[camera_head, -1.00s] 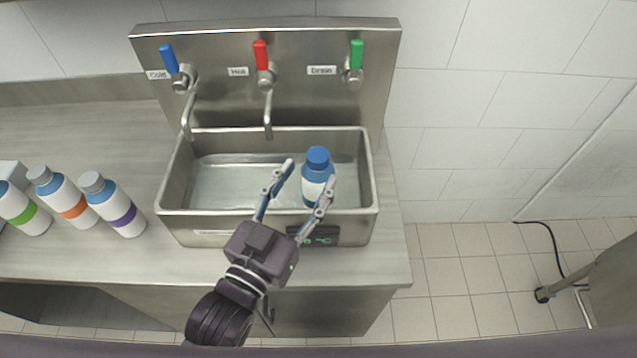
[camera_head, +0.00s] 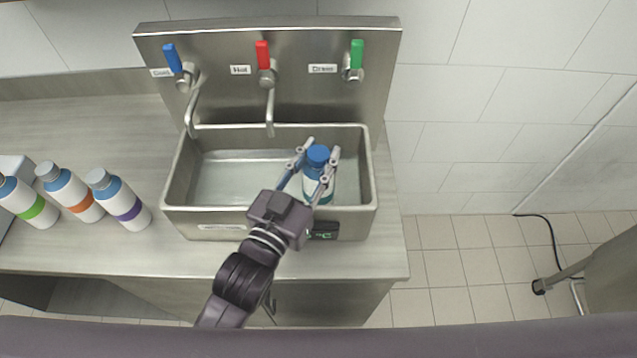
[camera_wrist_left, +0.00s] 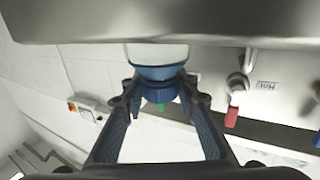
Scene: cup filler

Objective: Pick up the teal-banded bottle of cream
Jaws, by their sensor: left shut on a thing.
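The teal-banded bottle (camera_head: 318,187) has a blue cap and stands in the right part of the metal sink basin in the head view. My left gripper (camera_head: 319,156) reaches over the basin's front rim, with one finger on each side of the bottle near its cap and shoulder. It is shut on the bottle. In the left wrist view the bottle (camera_wrist_left: 157,54) appears between the fingertips, its blue cap toward the gripper. The lower part of the bottle is partly hidden by the gripper. My right gripper is out of view.
The sink (camera_head: 170,205) has blue, red and green handles (camera_head: 357,54) and two spouts above the basin. Bottles with green, orange and purple bands (camera_head: 121,203) stand on the counter at left. Tiled floor lies to the right.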

